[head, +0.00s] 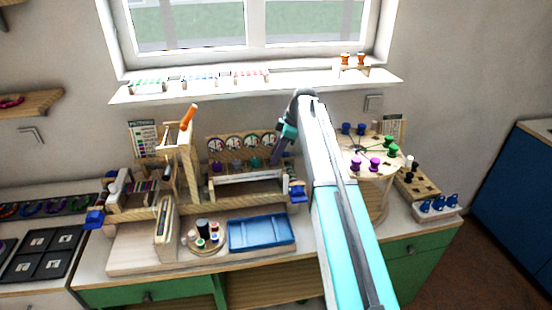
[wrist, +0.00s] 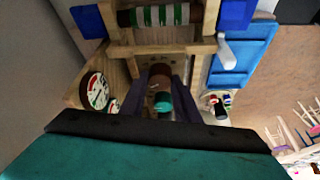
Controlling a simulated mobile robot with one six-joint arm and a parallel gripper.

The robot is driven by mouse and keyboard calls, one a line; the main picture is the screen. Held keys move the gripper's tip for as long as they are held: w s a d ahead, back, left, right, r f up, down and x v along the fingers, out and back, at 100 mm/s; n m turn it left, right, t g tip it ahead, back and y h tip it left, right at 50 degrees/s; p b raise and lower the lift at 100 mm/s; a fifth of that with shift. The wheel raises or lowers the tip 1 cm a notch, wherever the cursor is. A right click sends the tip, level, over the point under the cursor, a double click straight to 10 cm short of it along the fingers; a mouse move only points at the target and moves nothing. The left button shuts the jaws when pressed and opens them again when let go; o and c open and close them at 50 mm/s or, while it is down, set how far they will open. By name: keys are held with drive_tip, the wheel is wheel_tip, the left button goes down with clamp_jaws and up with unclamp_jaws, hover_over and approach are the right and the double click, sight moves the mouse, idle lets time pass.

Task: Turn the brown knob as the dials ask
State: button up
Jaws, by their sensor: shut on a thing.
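The dial board (head: 228,157) stands at the back of the bench with a row of round dials (head: 235,144) above its knobs. My gripper (head: 277,158) reaches down to the right end of this row. In the wrist view, its dark fingers (wrist: 161,84) are on both sides of the brown knob (wrist: 159,75) and shut on it. A teal knob (wrist: 162,104) shows beside the brown one, and it also shows in the head view (head: 256,162). The brown knob is hard to make out in the head view. Two dials (wrist: 95,92) show left of the fingers; their readings are too small to tell.
A wooden frame with a pale bar (head: 250,186) stands close in front of the knobs. A blue tray (head: 262,232) lies before it. A round stand with purple and green knobs (head: 374,164) is to the right of my arm. An orange-handled post (head: 188,117) rises on the left.

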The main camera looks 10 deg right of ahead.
drive_tip(key=shift+n, duration=0.3)
drive_tip(key=o, duration=1)
drive_tip(key=shift+o, duration=0.2)
drive_tip(key=shift+r, duration=0.1)
drive_tip(key=w+b+v, duration=0.1)
drive_tip(key=b+v, duration=0.3)
drive_tip(key=v, duration=0.9)
drive_tip(key=shift+s+d+r, duration=0.25)
drive_tip(key=shift+s, duration=0.1)
